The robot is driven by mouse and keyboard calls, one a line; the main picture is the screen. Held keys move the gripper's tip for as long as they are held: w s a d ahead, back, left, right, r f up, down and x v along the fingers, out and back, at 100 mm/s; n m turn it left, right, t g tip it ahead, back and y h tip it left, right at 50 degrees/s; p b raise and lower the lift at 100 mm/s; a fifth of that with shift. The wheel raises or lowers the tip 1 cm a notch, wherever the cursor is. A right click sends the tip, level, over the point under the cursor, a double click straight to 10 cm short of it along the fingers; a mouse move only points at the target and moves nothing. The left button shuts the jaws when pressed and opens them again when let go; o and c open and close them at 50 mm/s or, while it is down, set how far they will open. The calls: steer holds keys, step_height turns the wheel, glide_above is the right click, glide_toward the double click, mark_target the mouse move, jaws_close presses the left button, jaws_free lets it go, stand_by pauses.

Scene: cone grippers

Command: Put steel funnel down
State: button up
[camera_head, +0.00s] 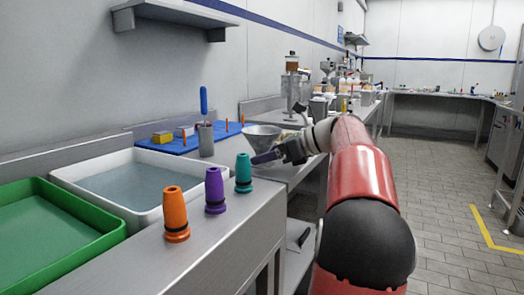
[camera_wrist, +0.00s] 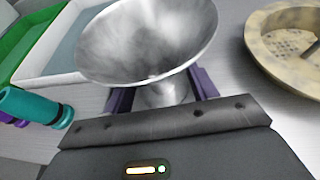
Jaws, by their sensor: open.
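The steel funnel (camera_head: 262,132) is at the steel counter, wide mouth up, beyond the teal cone. In the wrist view its bowl (camera_wrist: 148,38) fills the upper middle, and its narrow lower part (camera_wrist: 166,95) lies between my two purple fingers. My gripper (camera_wrist: 162,92) is open, with one finger on each side of the funnel; the bowl hides part of the fingers. In the head view my gripper (camera_head: 266,157) is low in front of the funnel. The funnel's lower end is hidden, so I cannot tell how it rests.
Orange (camera_head: 174,212), purple (camera_head: 214,190) and teal (camera_head: 243,172) cones line the counter's front edge. A white tray (camera_head: 146,214) and green tray (camera_head: 112,237) are left. A steel cup (camera_head: 206,140) stands behind. A round tan sieve-like piece (camera_wrist: 262,42) lies right of the funnel.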

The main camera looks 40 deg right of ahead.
steer(key=shift+c, duration=0.4)
jaws_close()
steer(key=shift+r, duration=0.15)
